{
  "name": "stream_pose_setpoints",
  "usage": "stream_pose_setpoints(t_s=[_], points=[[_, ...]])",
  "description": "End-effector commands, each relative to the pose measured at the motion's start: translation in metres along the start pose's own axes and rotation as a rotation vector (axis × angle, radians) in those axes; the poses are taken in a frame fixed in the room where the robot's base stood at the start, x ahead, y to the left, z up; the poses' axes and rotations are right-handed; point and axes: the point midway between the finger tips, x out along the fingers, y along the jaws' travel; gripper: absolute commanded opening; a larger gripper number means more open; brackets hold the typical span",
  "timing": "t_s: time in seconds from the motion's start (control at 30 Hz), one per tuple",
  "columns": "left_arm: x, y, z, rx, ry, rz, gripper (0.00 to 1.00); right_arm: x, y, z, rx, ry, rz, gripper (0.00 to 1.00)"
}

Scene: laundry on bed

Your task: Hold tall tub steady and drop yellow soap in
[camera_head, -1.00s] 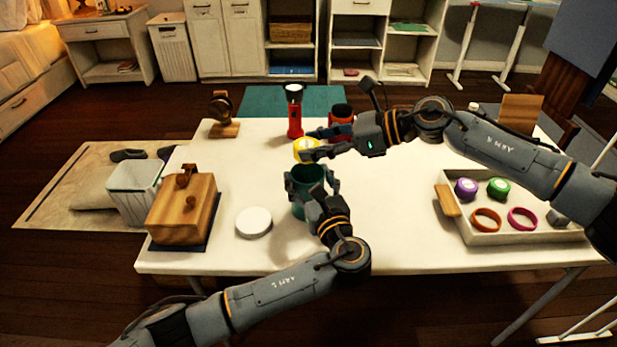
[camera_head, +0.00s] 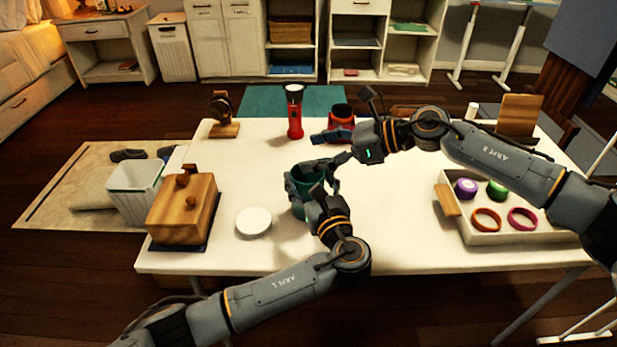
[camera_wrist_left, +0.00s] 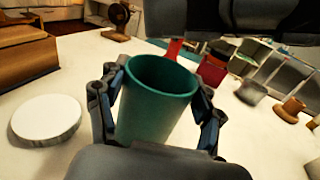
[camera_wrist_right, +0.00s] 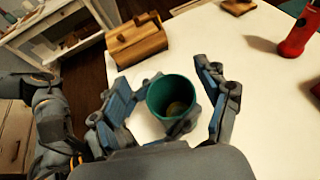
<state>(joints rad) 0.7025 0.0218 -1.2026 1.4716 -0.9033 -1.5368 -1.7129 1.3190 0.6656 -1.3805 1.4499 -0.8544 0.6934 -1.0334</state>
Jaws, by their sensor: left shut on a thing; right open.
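The tall green tub (camera_head: 303,207) stands upright on the white table. My left gripper (camera_head: 312,184) is shut around its sides; in the left wrist view the tub (camera_wrist_left: 157,105) sits between both fingers. My right gripper (camera_head: 333,147) is open and empty, just above and behind the tub's rim. In the right wrist view the yellow soap (camera_wrist_right: 177,108) shows dimly as a yellowish round shape inside the tub, at its bottom. The soap is hidden in the head view.
A white round lid (camera_head: 254,222) lies left of the tub, beside a wooden box (camera_head: 182,210). A red flashlight (camera_head: 295,118) and a red mug (camera_head: 341,118) stand behind. A tray (camera_head: 510,237) with pucks and rings is at the right. The table between tub and tray is clear.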

Motion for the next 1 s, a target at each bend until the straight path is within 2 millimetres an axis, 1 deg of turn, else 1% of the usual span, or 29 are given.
stream_pose_setpoints(t_s=[0.07, 0.17, 0.27, 0.5, 0.63, 0.8, 1.0], points=[[0.000, 0.000, -0.001, 0.001, 0.001, 0.000, 0.35, -0.002, 0.000, 0.000, 0.000, 0.000, 0.000, 0.75], [0.000, 0.000, -0.001, 0.001, 0.001, 0.000, 0.35, -0.011, -0.001, -0.001, 0.001, 0.000, -0.001, 0.75], [0.000, 0.000, -0.001, 0.001, 0.001, 0.000, 0.35, -0.028, -0.001, -0.001, 0.002, 0.000, -0.003, 0.75], [0.000, 0.000, -0.001, 0.001, 0.001, 0.000, 0.35, -0.080, -0.001, -0.001, 0.001, -0.001, -0.003, 0.75], [0.000, 0.000, -0.001, 0.001, 0.001, 0.000, 0.35, -0.102, -0.001, -0.001, 0.001, -0.001, -0.002, 0.75], [0.000, 0.000, -0.001, 0.001, 0.001, 0.000, 0.35, -0.117, -0.001, -0.001, 0.000, 0.000, -0.001, 0.75], [0.000, 0.000, 0.000, 0.001, 0.001, 0.000, 0.35, -0.120, 0.000, 0.000, 0.000, 0.000, 0.000, 0.75]])
